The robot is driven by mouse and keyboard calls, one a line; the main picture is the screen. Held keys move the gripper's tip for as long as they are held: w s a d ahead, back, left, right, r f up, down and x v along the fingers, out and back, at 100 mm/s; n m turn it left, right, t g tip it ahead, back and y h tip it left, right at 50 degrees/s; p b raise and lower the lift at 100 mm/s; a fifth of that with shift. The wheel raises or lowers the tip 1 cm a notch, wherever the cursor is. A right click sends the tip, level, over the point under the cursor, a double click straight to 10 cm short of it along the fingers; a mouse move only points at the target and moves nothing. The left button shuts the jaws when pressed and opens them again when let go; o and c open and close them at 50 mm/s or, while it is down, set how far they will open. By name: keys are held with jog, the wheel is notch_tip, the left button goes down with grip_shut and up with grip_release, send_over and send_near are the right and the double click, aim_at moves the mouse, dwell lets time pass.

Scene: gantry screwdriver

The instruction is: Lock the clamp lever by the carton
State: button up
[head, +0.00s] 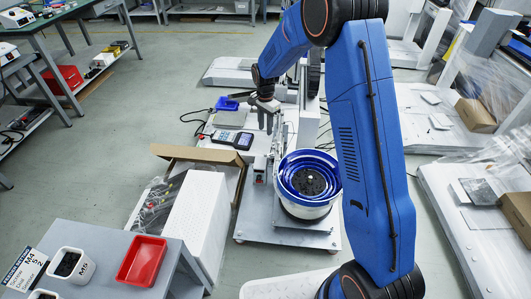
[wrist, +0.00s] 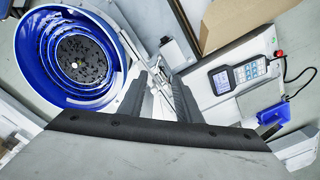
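The carton (head: 196,153) is an open brown cardboard box in the head view, left of the blue bowl feeder. It also shows at the top of the wrist view (wrist: 222,22). I cannot make out the clamp lever clearly. Thin silver metal parts (wrist: 166,77) show between and just beyond my fingers in the wrist view, and I cannot tell whether the lever is among them. My gripper (head: 266,124) points down above the machine's plate, behind the feeder and to the right of the handheld controller. In the wrist view its two dark fingers (wrist: 160,98) stand apart with a gap.
The blue bowl feeder (head: 308,180) stands close in front of my gripper. A handheld controller (head: 232,139) with a keypad lies on the left, with a blue part (head: 228,103) behind it. A red bin (head: 142,261) is at the front left. Open floor lies further left.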

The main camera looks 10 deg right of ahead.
notch_tip(320, 180, down, 16)
jog(key=shift+f, duration=0.15)
dwell(0.4)
jog(key=shift+c, duration=0.3)
grip_shut()
